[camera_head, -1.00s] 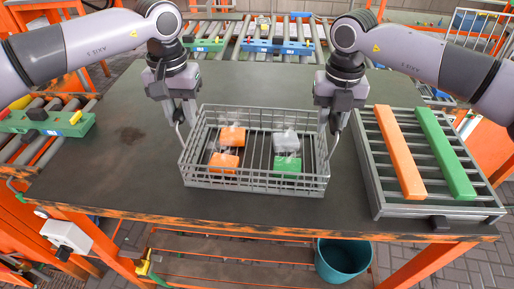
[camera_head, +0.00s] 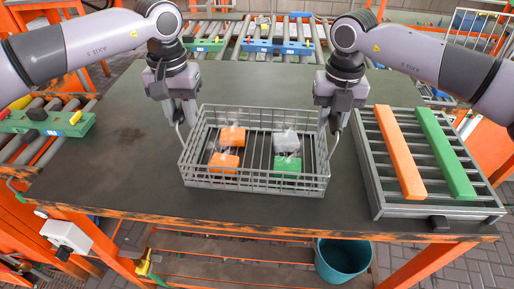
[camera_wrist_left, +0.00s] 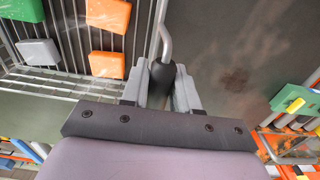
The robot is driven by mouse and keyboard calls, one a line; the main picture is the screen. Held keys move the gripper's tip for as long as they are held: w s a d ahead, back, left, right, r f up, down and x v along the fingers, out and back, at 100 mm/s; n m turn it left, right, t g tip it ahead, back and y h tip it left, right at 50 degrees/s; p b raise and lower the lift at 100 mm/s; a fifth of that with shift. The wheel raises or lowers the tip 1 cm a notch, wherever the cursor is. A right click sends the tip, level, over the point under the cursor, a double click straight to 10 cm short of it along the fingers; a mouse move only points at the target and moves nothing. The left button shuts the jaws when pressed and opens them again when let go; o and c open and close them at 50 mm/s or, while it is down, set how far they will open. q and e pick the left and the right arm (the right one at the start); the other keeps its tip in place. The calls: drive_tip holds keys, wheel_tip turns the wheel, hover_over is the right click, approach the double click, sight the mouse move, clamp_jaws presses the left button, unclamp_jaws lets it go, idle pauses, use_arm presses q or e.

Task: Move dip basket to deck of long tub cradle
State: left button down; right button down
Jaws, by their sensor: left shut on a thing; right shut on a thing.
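The dip basket (camera_head: 255,180) is a grey wire basket in the middle of the dark table in the head view. It holds orange, white and green blocks. My left gripper (camera_head: 182,120) is shut on the basket's left handle; the left wrist view shows the bent handle rod (camera_wrist_left: 164,35) with its dark grip between the fingers (camera_wrist_left: 160,85). My right gripper (camera_head: 334,127) is shut on the right handle, which is partly hidden by the fingers. The long tub cradle (camera_head: 373,190) is probably the grey slatted frame at the right, bearing an orange bar (camera_head: 400,155) and a green bar (camera_head: 445,155).
The dark table top (camera_head: 100,190) is clear left of the basket. A narrow gap lies between basket and slatted frame. Roller conveyors with green (camera_head: 50,122) and blue (camera_head: 277,46) carriers stand at left and back. A teal bucket (camera_head: 342,260) is below the front edge.

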use_arm(q)
drive_tip(key=shift+w, duration=0.1)
